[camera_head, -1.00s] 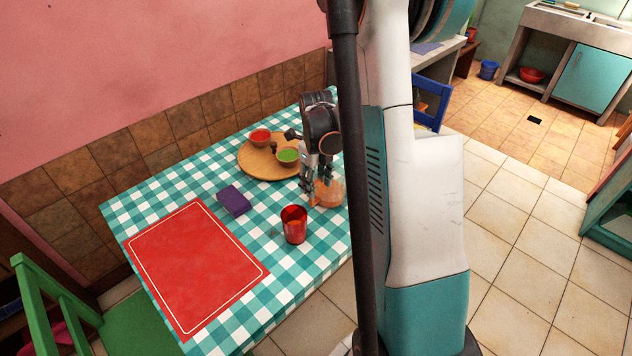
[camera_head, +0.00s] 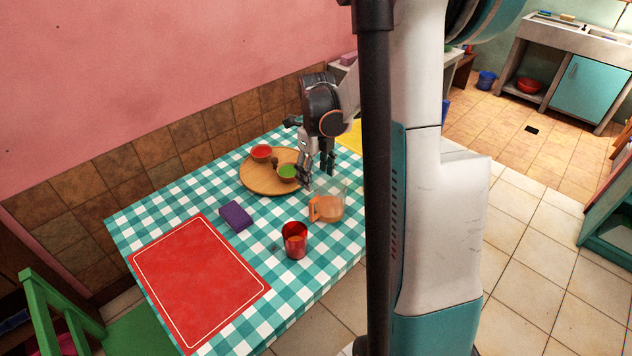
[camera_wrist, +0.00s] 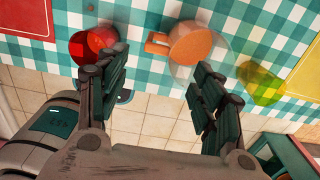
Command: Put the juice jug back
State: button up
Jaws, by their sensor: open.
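The juice jug (camera_head: 330,206) is clear, with orange juice and an orange handle. It stands upright on the checked tablecloth, right of the red cup (camera_head: 294,240). In the wrist view the jug (camera_wrist: 192,44) lies beyond the fingertips, its handle toward the red cup (camera_wrist: 92,44). My gripper (camera_head: 318,176) is open and empty, above and behind the jug in the head view. In the wrist view the spread fingers of my gripper (camera_wrist: 160,82) show with no object between them.
A purple block (camera_head: 236,216) and a red placemat (camera_head: 200,280) lie left. A yellow placemat (camera_head: 349,137) is behind. A yellow-green see-through cup (camera_wrist: 262,84) shows in the wrist view.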

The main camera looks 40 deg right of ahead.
jog(key=shift+r, duration=1.1)
